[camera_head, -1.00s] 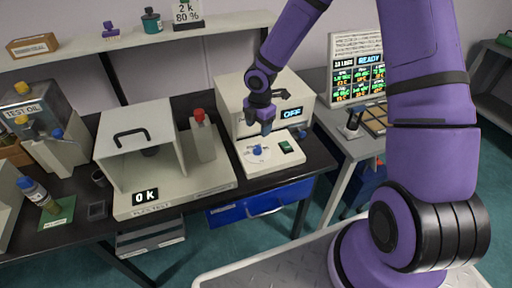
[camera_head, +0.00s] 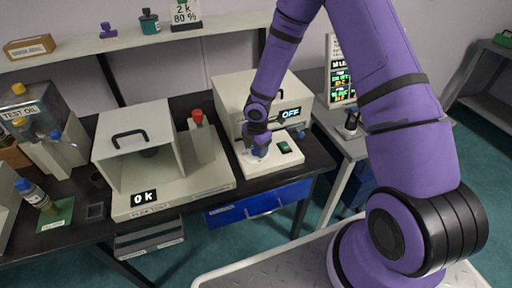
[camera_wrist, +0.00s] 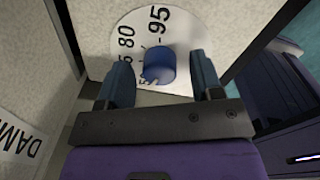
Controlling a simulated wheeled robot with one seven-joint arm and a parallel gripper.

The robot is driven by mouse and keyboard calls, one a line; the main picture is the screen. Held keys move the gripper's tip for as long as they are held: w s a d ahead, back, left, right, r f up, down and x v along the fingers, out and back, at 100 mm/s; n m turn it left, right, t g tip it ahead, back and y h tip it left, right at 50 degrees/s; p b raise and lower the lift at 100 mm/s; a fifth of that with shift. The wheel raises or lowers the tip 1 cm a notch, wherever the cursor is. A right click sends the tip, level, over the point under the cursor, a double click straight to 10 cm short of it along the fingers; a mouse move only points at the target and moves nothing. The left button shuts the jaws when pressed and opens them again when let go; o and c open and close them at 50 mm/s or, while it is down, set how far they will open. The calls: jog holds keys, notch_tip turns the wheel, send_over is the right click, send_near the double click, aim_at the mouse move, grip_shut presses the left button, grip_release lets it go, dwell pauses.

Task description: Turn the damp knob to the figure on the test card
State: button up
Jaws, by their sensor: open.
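The damp knob is blue and sits on a white dial on the front ledge of the machine whose display reads OFF (camera_head: 291,113). In the wrist view the knob (camera_wrist: 161,66) stands between my two open fingers, with a gap to each side. Its dial (camera_wrist: 130,28) shows 80 and 95; other figures are partly hidden. My gripper (camera_head: 259,152) is down over the knob in the head view and hides most of it. Its fingers also show in the wrist view (camera_wrist: 163,80). The test card (camera_head: 185,12) on the shelf reads 2 k and 80 %.
A label starting DAM (camera_wrist: 18,140) lies left of the dial. A green switch (camera_head: 284,147) is right of the knob. Left stands a hooded machine reading 0 k (camera_head: 144,198) with a red knob (camera_head: 197,116). A screen (camera_head: 341,80) stands at right.

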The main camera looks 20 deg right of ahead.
jog(key=c, duration=0.9)
jog(key=shift+m, duration=0.4)
jog(key=m, duration=0.4)
jog(key=shift+m, duration=0.3)
jog(key=m, duration=0.4)
jog(key=shift+m, duration=0.3)
jog(key=m, duration=0.5)
jog(key=shift+a+h, duration=0.1)
jog(key=shift+h, duration=0.2)
jog(key=shift+m, duration=2.4)
